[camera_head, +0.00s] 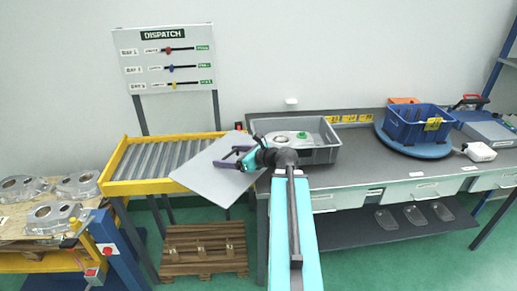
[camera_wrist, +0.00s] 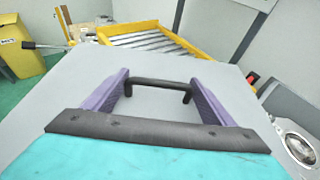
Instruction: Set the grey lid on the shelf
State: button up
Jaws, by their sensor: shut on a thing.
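The grey lid (camera_head: 208,182) is a flat square plate, held tilted in front of the roller conveyor and left of the workbench. It fills much of the wrist view (camera_wrist: 70,85), with a black bar handle (camera_wrist: 160,84) on its face. My gripper (camera_head: 238,158) has its purple fingers at the two ends of this handle, and it is shut on the lid; the fingers also show in the wrist view (camera_wrist: 160,92). A dark lower shelf (camera_head: 345,232) runs under the workbench, with several clear covers (camera_head: 414,215) on its right part. The shelf's left part is partly hidden by my arm.
A grey crate (camera_head: 326,154) with castings stands on the workbench (camera_head: 355,180), close right of my gripper. The yellow-framed conveyor (camera_head: 150,187) is behind the lid. A wooden pallet (camera_head: 190,265) lies on the floor below. A blue crate (camera_head: 400,136) stands farther right.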

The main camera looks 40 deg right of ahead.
aim_at(194, 177)
jog(key=w+a+f+n+y, duration=0.1)
jog(key=a, duration=0.4)
jog(key=w+a+f+n+g+y+b, duration=0.1)
jog(key=a+y, duration=0.1)
jog(key=a, duration=0.3)
jog(key=w+a+f+n+y+b, duration=0.1)
jog(key=w+a+f+n, duration=0.1)
jog(key=a, duration=0.3)
jog(key=shift+a+g, duration=0.35)
jog(key=shift+g, duration=0.05)
jog(key=a+f+n+g+y+b, duration=0.1)
jog(key=a+n+y, duration=0.1)
jog(key=a, duration=0.6)
jog(key=a+f+n+g+y+b, duration=0.1)
jog(key=a+f+n+g+y, duration=0.1)
jog(key=a, duration=0.7)
jog(key=shift+s+a+g, duration=0.15)
jog(key=shift+s+g, duration=0.05)
jog(key=shift+g, duration=0.1)
jog(key=shift+f, duration=0.1)
